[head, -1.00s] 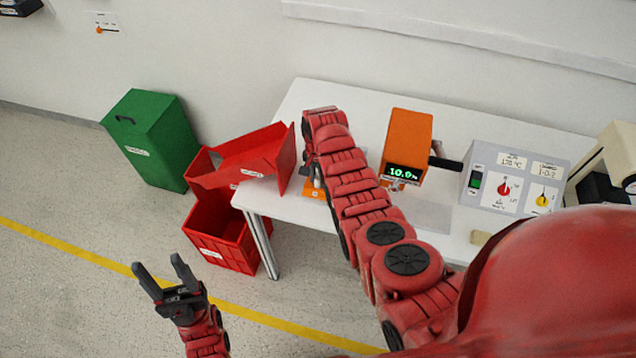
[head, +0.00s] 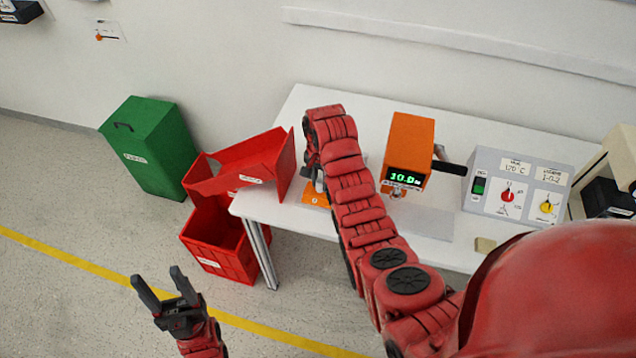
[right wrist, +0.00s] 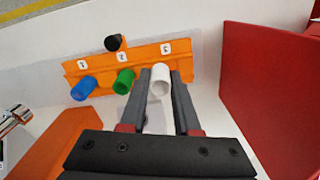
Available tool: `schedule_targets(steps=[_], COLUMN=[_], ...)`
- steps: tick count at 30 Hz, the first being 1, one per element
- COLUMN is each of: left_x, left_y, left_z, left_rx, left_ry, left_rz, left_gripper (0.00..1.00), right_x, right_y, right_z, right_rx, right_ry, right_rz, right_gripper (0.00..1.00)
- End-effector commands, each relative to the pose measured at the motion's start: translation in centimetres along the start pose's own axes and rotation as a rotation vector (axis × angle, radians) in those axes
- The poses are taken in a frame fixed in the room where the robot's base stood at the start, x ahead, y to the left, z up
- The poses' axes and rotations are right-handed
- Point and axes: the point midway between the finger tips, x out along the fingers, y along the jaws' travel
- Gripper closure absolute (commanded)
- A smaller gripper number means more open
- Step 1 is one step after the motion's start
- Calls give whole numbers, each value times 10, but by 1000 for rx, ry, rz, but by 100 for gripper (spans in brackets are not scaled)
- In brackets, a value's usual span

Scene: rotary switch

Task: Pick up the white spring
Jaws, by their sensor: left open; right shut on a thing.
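The white spring (right wrist: 160,80) is at the slot marked 3 of an orange holder (right wrist: 140,58) in the right wrist view. My right gripper (right wrist: 160,75) is shut on it, with one finger on each side. Blue (right wrist: 84,88) and green (right wrist: 124,82) springs are at slots 1 and 2 to its left. In the head view only part of the orange holder (head: 316,194) shows beside my right arm, and the spring is hidden. My left gripper (head: 160,292) is open and empty over the floor at the lower left.
A red bin wall (right wrist: 270,85) stands just right of the holder. A black-knobbed part (right wrist: 115,43) is behind it. On the white table (head: 275,205) are an orange device with a display (head: 408,150) and a grey switch box (head: 515,185). A green bin (head: 150,145) stands on the floor.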

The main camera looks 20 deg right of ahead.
Motion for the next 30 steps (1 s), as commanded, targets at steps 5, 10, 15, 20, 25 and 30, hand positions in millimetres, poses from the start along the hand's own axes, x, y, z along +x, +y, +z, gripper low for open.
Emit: schedule_targets(steps=[5, 10, 15, 20, 25, 30], left_x=[33, 67, 90, 102, 107, 108], left_y=[-2, -3, -4, -5, -5, -5], left_z=[-6, -11, -15, -17, -18, -18], left_rx=[0, 0, 0, 0, 0, 0], left_ry=[0, 0, 0, 0, 0, 0], left_rz=[0, 0, 0, 0, 0, 0], left_gripper=[43, 43, 43, 43, 43, 43], right_x=[-13, -16, -16, -15, -14, -14], right_y=[24, 51, 77, 96, 108, 111], right_z=[19, 40, 61, 76, 86, 88], right_rx=[-2, -3, -3, -3, -1, -2], right_ry=[-1, 0, 2, 2, 1, 1], right_rz=[5, 6, 3, 1, 2, 0], right_gripper=[100, 100, 100, 100, 100, 100])
